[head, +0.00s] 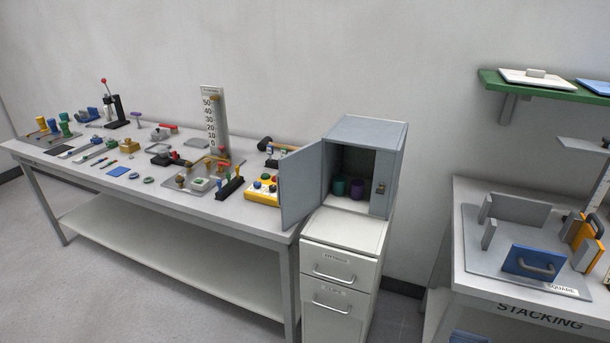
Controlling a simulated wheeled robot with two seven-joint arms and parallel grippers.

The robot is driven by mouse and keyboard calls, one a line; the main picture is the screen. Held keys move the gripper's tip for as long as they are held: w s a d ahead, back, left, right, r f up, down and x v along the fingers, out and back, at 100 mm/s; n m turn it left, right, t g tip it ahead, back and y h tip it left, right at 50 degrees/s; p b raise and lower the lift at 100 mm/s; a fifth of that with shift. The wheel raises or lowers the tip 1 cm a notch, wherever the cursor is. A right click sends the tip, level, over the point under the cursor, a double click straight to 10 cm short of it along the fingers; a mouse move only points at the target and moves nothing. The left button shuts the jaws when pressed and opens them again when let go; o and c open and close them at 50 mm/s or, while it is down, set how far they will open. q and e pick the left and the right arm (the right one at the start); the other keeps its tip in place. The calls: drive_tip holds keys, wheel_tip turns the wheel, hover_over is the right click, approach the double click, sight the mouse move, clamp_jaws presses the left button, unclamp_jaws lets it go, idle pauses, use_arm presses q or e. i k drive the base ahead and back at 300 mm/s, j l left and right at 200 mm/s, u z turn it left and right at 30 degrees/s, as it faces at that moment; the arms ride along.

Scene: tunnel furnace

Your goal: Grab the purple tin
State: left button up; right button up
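The purple tin (358,189) stands upright inside a small grey cabinet (372,133). A teal tin (339,186) stands just to its left, also inside. The cabinet's door (302,185) is swung open to the left, so the front is open. The lower part of the purple tin is partly hidden by the cabinet's front edge. Neither of my grippers shows in the head view.
The cabinet sits on a white drawer unit (340,262). A long workbench (235,212) with many small tools and a yellow button box (264,190) is at the left. A stacking table (515,299) with a blue handled block (533,262) is at the right. Floor shows between them.

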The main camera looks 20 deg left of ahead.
sight(356, 191)
drive_tip(key=i+j+z, duration=0.15)
drive_tip(key=j, duration=0.45)
drive_tip(key=i+j+z, duration=0.2)
drive_tip(key=j, duration=0.45)
drive_tip(key=j+z, duration=0.15)
drive_tip(key=j, duration=0.5)
drive_tip(key=i+j+z, duration=0.2)
drive_tip(key=j, duration=0.45)
drive_tip(key=k+j+z, duration=0.1)
drive_tip(key=j, duration=0.3)
drive_tip(key=k+j+z, duration=0.1)
drive_tip(key=j, duration=0.3)
drive_tip(key=k+j+z, duration=0.1)
drive_tip(key=k+j, duration=0.2)
drive_tip(key=k, duration=0.15)
drive_tip(key=l+u, duration=0.25)
drive_tip(key=l, duration=0.4)
drive_tip(key=l+u, duration=0.25)
drive_tip(key=l, duration=0.45)
